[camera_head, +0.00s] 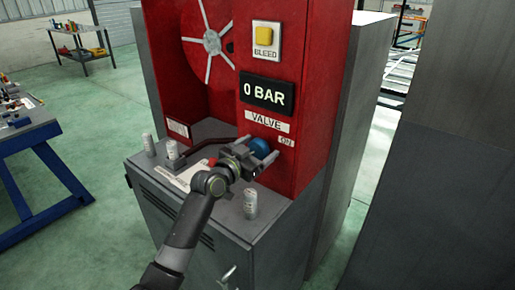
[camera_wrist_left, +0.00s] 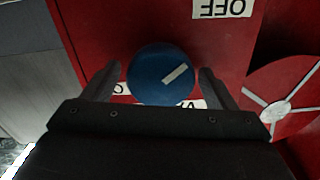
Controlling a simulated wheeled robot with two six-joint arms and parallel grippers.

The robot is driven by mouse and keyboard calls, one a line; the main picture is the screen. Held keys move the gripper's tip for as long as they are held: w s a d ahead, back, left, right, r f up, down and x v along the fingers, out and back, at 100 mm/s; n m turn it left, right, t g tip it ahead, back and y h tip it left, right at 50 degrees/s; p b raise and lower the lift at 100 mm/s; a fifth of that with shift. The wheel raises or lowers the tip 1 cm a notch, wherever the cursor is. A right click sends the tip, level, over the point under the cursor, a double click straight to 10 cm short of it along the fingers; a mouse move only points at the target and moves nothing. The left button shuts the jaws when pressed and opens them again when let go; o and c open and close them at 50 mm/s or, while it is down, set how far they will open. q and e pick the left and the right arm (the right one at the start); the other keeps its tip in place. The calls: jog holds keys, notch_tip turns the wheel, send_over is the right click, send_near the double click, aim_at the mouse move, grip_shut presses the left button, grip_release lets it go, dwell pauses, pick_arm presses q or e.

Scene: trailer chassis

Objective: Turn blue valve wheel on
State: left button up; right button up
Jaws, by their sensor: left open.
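The blue valve wheel (camera_head: 260,145) sits on the red panel beneath the VALVE label (camera_head: 267,122), beside the ON label (camera_head: 286,141). In the left wrist view the round blue wheel (camera_wrist_left: 150,88) carries a slanted white mark. An upside-down OFF label (camera_wrist_left: 222,8) shows on the panel above it. My left gripper (camera_head: 262,157) is open in front of the wheel. In the left wrist view its fingers (camera_wrist_left: 159,72) stand on either side of the wheel, with small gaps visible. Its body hides the lower parts of nearby labels. My right gripper is not in view.
A 0 BAR display (camera_head: 268,93) and a yellow BLEED button (camera_head: 264,35) are above the valve. White cylinders, one at the front (camera_head: 250,204), stand on the grey cabinet top near my arm.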

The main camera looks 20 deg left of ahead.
pick_arm(q)
jog(key=c, duration=1)
